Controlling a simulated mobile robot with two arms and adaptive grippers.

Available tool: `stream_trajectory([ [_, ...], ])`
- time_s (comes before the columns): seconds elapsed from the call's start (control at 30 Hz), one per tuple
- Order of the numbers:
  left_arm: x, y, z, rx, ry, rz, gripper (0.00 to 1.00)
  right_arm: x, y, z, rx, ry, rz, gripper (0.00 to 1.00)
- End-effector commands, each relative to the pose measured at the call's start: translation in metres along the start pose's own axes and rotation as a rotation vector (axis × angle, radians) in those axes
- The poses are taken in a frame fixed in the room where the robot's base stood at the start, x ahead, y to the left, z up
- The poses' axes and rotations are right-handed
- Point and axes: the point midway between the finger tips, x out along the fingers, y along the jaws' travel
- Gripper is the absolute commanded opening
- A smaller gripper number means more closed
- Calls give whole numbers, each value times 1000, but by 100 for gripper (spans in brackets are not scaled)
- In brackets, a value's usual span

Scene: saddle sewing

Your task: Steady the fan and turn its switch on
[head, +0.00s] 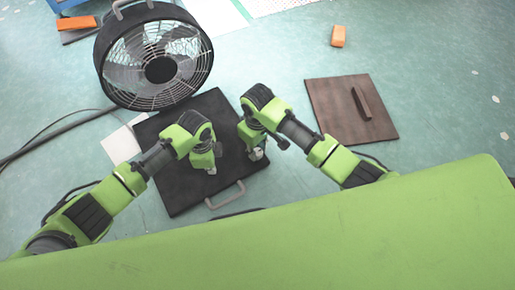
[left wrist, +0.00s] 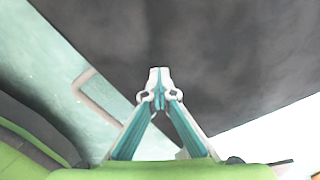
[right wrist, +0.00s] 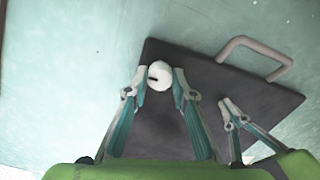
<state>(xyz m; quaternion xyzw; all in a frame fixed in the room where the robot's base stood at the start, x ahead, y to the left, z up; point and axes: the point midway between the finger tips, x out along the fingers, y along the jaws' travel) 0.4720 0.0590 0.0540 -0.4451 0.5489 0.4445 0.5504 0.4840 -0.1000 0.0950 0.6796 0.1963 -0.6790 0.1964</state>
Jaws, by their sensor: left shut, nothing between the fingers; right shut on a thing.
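The fan (head: 155,68), a round black drum with a grey grille, stands at the upper left in the head view. A dark flat board (head: 168,192) with a grey handle lies in front of it; whether they are joined is unclear. My left gripper (head: 211,171) is shut and empty at the board; its closed fingertips (left wrist: 159,72) show against the dark surface in the left wrist view. My right gripper (right wrist: 160,75) is shut on a white round knob (right wrist: 160,78) with a dark slot, seemingly the switch, near the board's edge.
A brown board (head: 335,112) with a bar on it lies to the right. An orange block (head: 338,36) lies beyond on the green floor. A dark cable (head: 60,135) runs off to the left. A green surface (head: 300,240) fills the foreground. My two grippers are close together.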

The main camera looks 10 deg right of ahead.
Motion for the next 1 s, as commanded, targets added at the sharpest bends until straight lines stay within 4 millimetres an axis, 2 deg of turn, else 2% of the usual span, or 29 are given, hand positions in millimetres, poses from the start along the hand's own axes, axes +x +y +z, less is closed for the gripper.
stream_trajectory([
  [0.27, 4, 4, 2, -1, -4, 8, 0, 0, 0, -1, 2, 3, 0, 2],
  [0.3, 4, 4, 2, -1, -4, 8, 0, 0, 0, -1, 2, 3, 0, 26],
  [0.37, 4, 4, 2, -1, -4, 8, 0, 0, 0, -1, 2, 3, 0, 41],
  [0.77, 4, 4, 2, -1, -4, 8, 0, -3, 0, -1, 0, 3, 0, 41],
  [0.87, 4, 4, 2, -1, -4, 8, 0, -14, 0, -1, 0, 4, 1, 41],
  [1.0, 4, 4, 2, -1, -4, 8, 0, -42, 0, -2, 0, 7, 1, 41],
])
